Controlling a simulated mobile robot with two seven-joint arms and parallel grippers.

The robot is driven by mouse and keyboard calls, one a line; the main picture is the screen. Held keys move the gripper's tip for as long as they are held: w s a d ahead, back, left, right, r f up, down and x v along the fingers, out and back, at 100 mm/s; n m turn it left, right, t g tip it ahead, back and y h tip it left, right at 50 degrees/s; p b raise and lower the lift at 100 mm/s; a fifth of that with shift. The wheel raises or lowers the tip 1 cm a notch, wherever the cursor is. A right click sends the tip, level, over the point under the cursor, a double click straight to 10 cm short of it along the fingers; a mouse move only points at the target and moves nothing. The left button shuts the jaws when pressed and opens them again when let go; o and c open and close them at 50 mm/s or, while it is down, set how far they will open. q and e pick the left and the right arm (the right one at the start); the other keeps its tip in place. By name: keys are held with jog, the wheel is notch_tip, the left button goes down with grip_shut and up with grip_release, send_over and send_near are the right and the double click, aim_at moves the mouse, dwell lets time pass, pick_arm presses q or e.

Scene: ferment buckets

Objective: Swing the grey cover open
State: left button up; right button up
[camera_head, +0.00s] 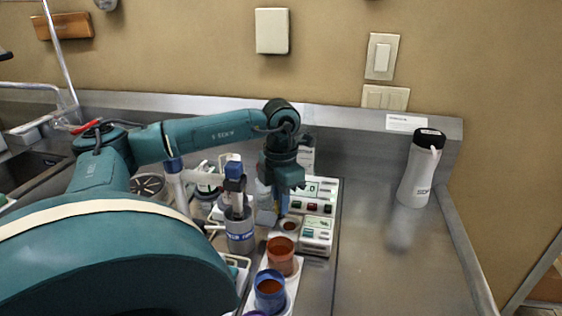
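My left arm reaches in from the left, and its gripper (281,212) points down over the cluster of equipment at the middle of the counter. The fingers are small and partly hidden, so I cannot tell whether they are apart or hold anything. A grey-blue piece (264,210) shows just left of the fingers; I cannot tell whether it is the grey cover or whether it touches the gripper. A white instrument (318,233) with buttons stands right beside the gripper. My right gripper is not in view.
A reddish-brown bucket (280,262) and a blue bucket (270,298) stand in front of the gripper. A grey cylinder (240,238) with a blue top stands left of it. A white bottle (417,180) stands at the right. The steel counter (400,270) is clear there.

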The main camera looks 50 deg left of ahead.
pick_arm(q)
jog(key=o, duration=0.4)
jog(key=shift+r, duration=0.1)
notch_tip(320, 180, up, 13)
jog(key=p, duration=0.1)
jog(key=shift+p, duration=0.35)
jog(key=shift+s+d, duration=0.1)
dwell(0.5)
